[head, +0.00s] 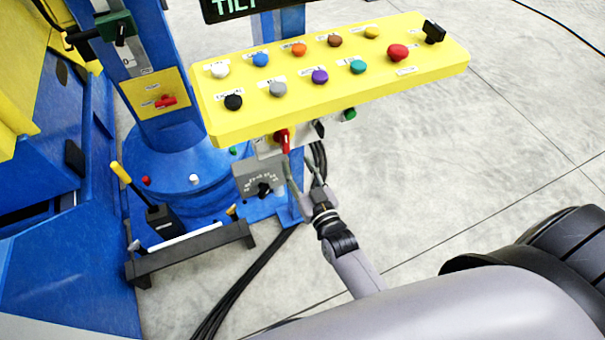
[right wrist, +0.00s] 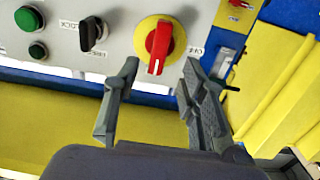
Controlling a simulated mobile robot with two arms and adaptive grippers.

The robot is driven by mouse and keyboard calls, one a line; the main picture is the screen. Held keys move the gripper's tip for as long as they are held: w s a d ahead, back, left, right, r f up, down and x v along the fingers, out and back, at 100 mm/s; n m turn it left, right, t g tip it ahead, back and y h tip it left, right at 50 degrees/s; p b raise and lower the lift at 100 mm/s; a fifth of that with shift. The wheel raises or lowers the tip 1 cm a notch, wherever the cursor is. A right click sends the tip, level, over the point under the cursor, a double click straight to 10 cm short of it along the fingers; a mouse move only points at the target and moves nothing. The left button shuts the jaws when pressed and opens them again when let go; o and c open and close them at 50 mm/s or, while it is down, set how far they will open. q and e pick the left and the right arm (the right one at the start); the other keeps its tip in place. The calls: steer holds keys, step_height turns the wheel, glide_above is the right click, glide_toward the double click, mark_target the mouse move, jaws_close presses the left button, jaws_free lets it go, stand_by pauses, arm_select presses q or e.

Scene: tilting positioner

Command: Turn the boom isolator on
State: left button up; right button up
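A red rotary switch (right wrist: 158,45) on a yellow round plate shows in the right wrist view, on a light grey panel. Its handle stands nearly upright in that picture, with a white mark at its lower end. In the head view a red handle (head: 282,138) shows under the yellow console. Another red handle (head: 166,101) sits on a yellow plate on the blue column. I cannot read which label names the boom isolator. My right gripper (right wrist: 160,75) is open and empty, its fingertips just short of the rotary switch, one to each side. My left gripper is not in view.
The yellow console (head: 330,85) with several coloured knobs overhangs the grey panel. A black switch (right wrist: 92,33) and green buttons (right wrist: 38,50) sit left of the rotary switch in the wrist view. A grey dial box (head: 258,180) stands close to my gripper.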

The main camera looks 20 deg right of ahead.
steer(key=shift+s, duration=1.25)
